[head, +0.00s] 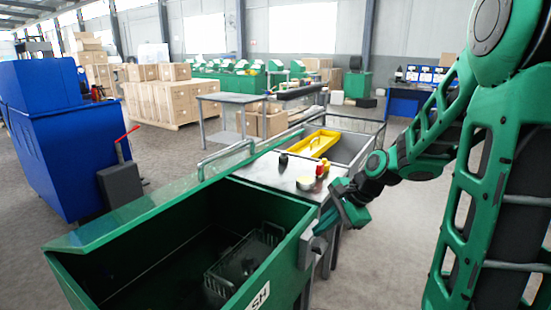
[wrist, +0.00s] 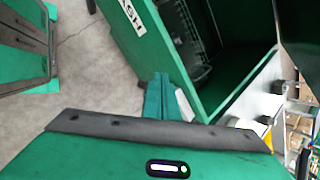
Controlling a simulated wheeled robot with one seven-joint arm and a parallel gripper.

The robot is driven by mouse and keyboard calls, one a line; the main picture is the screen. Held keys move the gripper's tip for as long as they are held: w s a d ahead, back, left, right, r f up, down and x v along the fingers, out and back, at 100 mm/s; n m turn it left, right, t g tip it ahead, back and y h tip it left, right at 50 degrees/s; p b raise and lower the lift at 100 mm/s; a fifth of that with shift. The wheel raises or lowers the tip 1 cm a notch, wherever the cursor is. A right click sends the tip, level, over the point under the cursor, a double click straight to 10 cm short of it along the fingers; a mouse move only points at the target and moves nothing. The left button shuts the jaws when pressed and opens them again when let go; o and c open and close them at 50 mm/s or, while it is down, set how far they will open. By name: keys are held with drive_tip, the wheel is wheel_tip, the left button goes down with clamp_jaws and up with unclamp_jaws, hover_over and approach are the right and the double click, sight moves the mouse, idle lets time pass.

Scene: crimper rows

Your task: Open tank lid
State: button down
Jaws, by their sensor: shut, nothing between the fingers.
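The green tank (head: 285,250) fills the lower left of the head view, and its dark inside shows with a wire basket (head: 245,262) in it. The lid (head: 150,205) is a green panel along the tank's far side, with a grey bar handle (head: 228,152) on it. The opening is uncovered towards me. My gripper (head: 345,212) is at the tank's right end, outside it and well away from the handle. Its fingers (wrist: 160,98) are shut and empty. In the wrist view they are close to the tank wall (wrist: 160,50); I cannot tell whether they touch.
A grey-topped bench (head: 275,173) adjoins the tank, with a yellow tray (head: 312,143) and small red and black items. A blue cabinet (head: 45,140) and a dark box with a red lever (head: 122,180) stand left. Floor (head: 390,235) is free at right.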

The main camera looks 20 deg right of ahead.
drive_tip(key=w+d+r+m+t+y, duration=0.2)
drive_tip(key=w+r+m+t+y, duration=0.4)
drive_tip(key=w+r+m, duration=0.65)
drive_tip(key=w+a+r+n+t+h, duration=0.1)
drive_tip(key=w+a+r+n, duration=0.1)
drive_tip(key=w+a, duration=0.5)
drive_tip(key=shift+w+r, duration=0.1)
drive_tip(key=shift+r, duration=0.05)
